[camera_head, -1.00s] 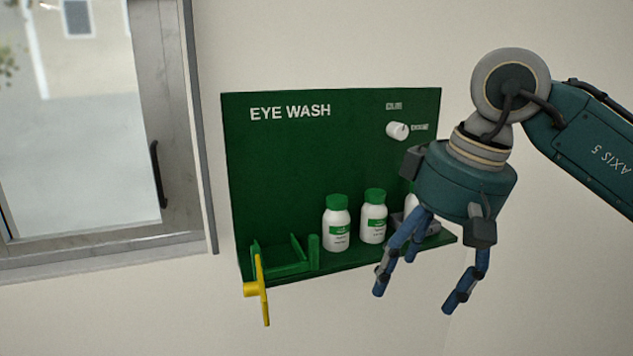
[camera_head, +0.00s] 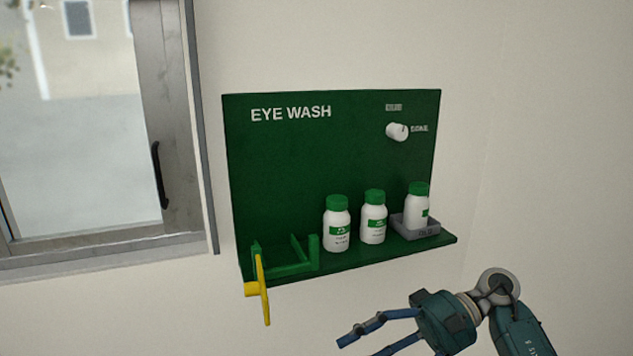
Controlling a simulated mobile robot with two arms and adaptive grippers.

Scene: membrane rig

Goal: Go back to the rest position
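My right gripper (camera_head: 368,343) is at the lower right, below the green eye wash shelf (camera_head: 350,262) and apart from it. Its blue fingers point left and are spread open, with nothing between the parts that show. The lowest part of the hand is cut off by the bottom edge. My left gripper is not in the picture.
On the eye wash board (camera_head: 300,160) two white bottles (camera_head: 337,226) (camera_head: 373,220) stand upright. A third bottle (camera_head: 417,208) stands in a grey tray (camera_head: 418,230). A white knob (camera_head: 397,131), green bracket (camera_head: 285,265) and yellow handle (camera_head: 263,290) also show. A window (camera_head: 75,140) is left.

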